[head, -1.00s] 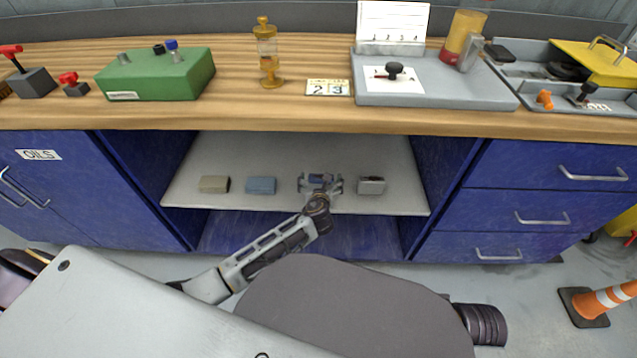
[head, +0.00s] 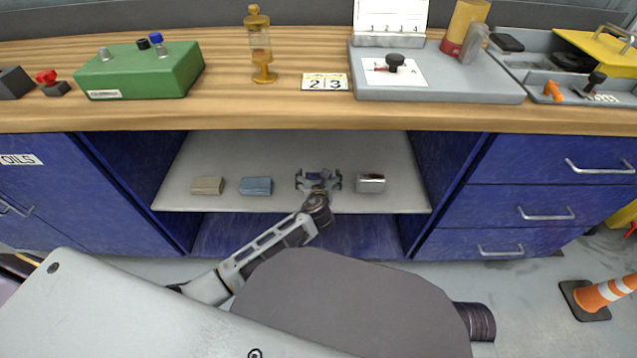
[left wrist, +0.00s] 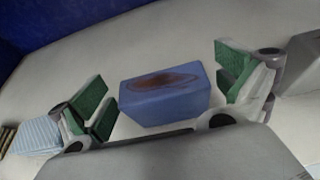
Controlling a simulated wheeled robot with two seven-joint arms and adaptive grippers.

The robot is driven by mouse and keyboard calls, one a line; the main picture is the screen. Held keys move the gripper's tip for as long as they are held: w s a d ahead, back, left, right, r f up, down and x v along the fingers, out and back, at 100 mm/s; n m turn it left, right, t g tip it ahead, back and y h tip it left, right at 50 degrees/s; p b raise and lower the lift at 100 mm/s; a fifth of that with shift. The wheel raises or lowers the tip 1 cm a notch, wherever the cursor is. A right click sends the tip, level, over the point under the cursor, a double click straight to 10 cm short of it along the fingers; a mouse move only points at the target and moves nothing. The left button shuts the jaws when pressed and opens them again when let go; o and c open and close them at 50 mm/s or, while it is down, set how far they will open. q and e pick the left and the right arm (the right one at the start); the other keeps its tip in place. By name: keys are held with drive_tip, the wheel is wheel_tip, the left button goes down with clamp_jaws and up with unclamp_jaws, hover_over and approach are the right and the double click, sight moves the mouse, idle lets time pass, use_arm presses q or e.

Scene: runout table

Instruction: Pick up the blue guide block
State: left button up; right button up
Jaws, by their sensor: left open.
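The blue guide block (left wrist: 165,95), with a brown oval patch on top, sits on the shelf in the left wrist view. My left gripper (left wrist: 164,91) is open, with one green-padded finger on each side of the block. Gaps show between the block and both fingers. In the head view my left gripper (head: 318,180) is over the shelf, between a pale blue block (head: 256,186) and a silver block (head: 370,183). There the gripper hides most or all of the guide block. My right gripper is not in view.
The grey shelf (head: 290,150) lies under the wooden worktop (head: 230,115), between blue cabinet walls. A tan block (head: 207,185) stands at the left. The pale blue block also shows beside the left finger in the left wrist view (left wrist: 35,138). A striped cone (head: 605,293) is at far right.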

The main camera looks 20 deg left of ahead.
sight(319, 176)
use_arm(q)
drive_tip(key=c, duration=1.5)
drive_tip(key=shift+r, duration=0.15)
drive_tip(key=shift+r+p, duration=0.4)
drive_tip(key=shift+r, duration=0.25)
drive_tip(key=shift+r+p, duration=0.4)
drive_tip(key=shift+r, duration=0.4)
wheel_tip(319, 176, up, 5)
drive_tip(key=shift+f+p, duration=0.1)
drive_tip(key=shift+p, duration=1.05)
drive_tip(key=shift+r+p, duration=0.4)
drive_tip(key=shift+r, duration=0.7)
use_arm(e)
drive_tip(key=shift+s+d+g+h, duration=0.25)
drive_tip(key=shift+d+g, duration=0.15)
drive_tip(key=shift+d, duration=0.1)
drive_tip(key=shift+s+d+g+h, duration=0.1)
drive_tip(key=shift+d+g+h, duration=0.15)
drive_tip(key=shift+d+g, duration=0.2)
